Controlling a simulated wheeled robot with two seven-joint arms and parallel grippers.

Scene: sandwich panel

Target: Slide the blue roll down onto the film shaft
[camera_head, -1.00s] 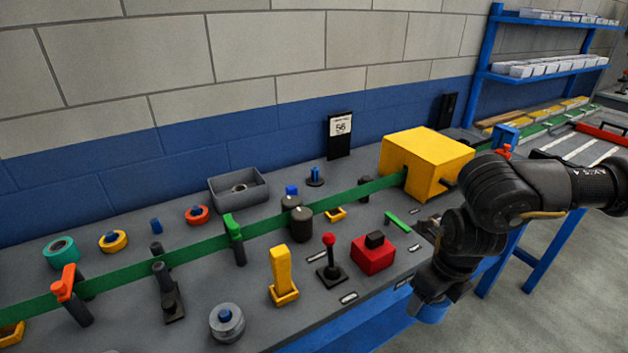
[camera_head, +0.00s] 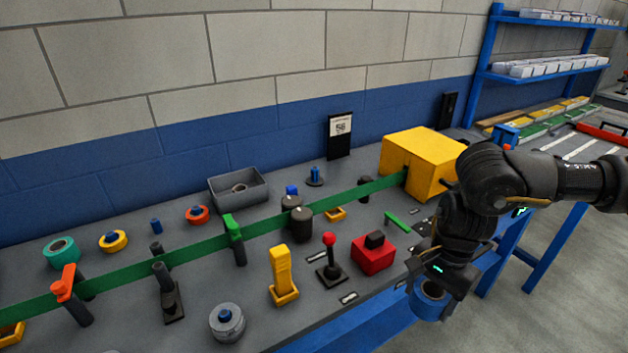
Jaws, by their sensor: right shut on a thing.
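The blue roll (camera_head: 430,300), a ring with a dark core, hangs under my right gripper (camera_head: 436,283), which is shut on it. The roll is beyond the front edge of the grey panel table, at the right. Part of the roll is hidden by the gripper. A blue upright peg on a round grey base (camera_head: 315,175) stands at the back of the table, bare, and looks like the film shaft. My left gripper is not in view.
A green band (camera_head: 200,246) runs across the table to a yellow box (camera_head: 425,158). A red block (camera_head: 373,255), a red-knobbed lever (camera_head: 329,258), a yellow lever (camera_head: 281,275) and a grey roll (camera_head: 227,322) stand in front of it. A grey bin (camera_head: 239,188) is at the back.

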